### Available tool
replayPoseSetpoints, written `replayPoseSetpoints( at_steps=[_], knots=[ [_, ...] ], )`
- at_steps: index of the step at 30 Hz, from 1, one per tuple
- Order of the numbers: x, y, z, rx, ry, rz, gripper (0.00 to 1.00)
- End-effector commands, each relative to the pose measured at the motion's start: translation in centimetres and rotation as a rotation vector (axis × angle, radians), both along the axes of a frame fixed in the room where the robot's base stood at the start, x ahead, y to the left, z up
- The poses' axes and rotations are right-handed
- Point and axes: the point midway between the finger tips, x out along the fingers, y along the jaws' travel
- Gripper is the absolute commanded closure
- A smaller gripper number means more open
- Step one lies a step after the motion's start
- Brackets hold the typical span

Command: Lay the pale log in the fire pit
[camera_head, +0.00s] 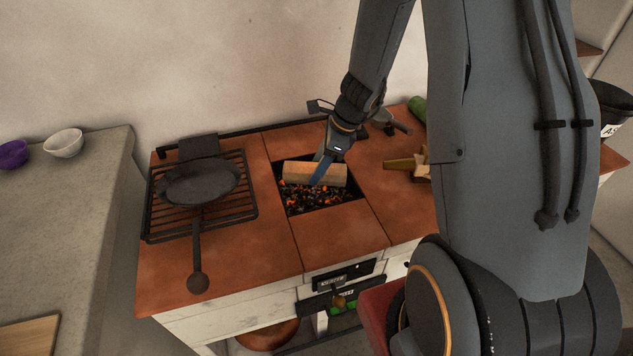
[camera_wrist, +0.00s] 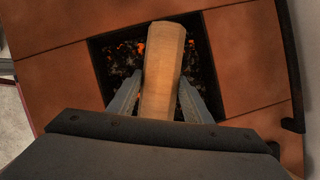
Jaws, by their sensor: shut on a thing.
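The pale log (camera_head: 330,174) lies across the far part of the fire pit in the head view. It also shows in the wrist view (camera_wrist: 163,70), between my two fingers. The fire pit (camera_head: 318,211) is a square opening in the red counter with glowing embers in it; its dark inside shows in the wrist view (camera_wrist: 121,60). My gripper (camera_head: 321,171) reaches down from above and is shut on the log near its middle. The log is over the pit opening; I cannot tell whether it touches the embers.
A dark pan (camera_head: 200,183) with a long handle sits on a grill rack (camera_head: 160,220) left of the pit. A brass-coloured object (camera_head: 403,164) and a green item (camera_head: 418,107) are to the right. Bowls (camera_head: 63,143) stand on the grey counter at far left.

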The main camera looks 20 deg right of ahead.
Motion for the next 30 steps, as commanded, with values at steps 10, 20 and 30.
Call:
replayPoseSetpoints(
  at_steps=[10, 20, 30],
  knots=[
    [0.0, 0.1, -3.9, 0.001, 0.0, 0.0, 0.86],
    [0.1, 0.1, -4.7, 0.0, -0.003, 0.001, 0.86],
    [0.1, 0.1, -5.0, 0.0, -0.001, 0.001, 0.36]
  ],
)
